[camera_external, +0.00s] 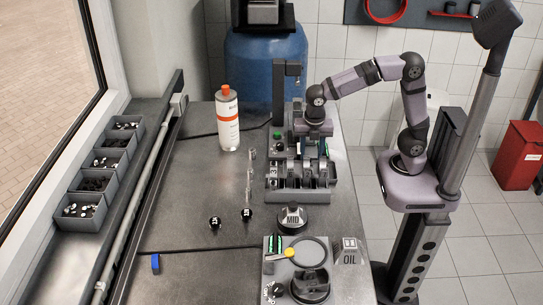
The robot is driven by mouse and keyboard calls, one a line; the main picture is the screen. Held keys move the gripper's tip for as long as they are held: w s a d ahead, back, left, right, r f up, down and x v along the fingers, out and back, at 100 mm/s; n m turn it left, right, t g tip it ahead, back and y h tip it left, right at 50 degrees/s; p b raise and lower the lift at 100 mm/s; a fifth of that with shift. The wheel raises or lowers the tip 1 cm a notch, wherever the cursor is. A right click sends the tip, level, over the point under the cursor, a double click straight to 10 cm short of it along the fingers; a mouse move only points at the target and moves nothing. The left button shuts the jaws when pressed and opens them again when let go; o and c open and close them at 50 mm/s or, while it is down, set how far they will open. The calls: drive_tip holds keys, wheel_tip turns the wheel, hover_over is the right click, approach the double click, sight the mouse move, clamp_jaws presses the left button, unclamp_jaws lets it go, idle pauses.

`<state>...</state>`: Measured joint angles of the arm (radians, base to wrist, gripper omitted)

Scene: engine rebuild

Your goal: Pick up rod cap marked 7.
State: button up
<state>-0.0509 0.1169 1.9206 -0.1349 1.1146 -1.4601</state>
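My gripper (314,132) points down over the back part of a grey rack (303,196) on the bench. Its fingertips are too small and too much hidden among the parts there to tell whether they are open or hold anything. Several grey, curved parts (304,174) stand in a row in the rack, in front of my gripper. A label that looks like a 3 (274,171) shows at the rack's left side. I cannot read a 7 on any part, so I cannot tell which one is rod cap 7.
A white and orange bottle (228,122) stands left of the rack. Two small black knobs (214,222) and thin upright pieces (250,180) stand mid-bench. A round MID part (291,219), an OIL block (348,252) and a grey fixture (283,262) are in front. The left bench is mostly clear.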

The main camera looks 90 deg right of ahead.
drive_tip(key=shift+d+f+p, duration=0.2)
drive_tip(key=shift+f+p, duration=0.05)
drive_tip(key=shift+f, duration=1.05)
drive_tip(key=shift+d+f+p, duration=0.15)
drive_tip(key=shift+f+p, duration=0.1)
drive_tip(key=shift+f, duration=1.05)
drive_tip(key=shift+c, duration=0.6)
clamp_jaws()
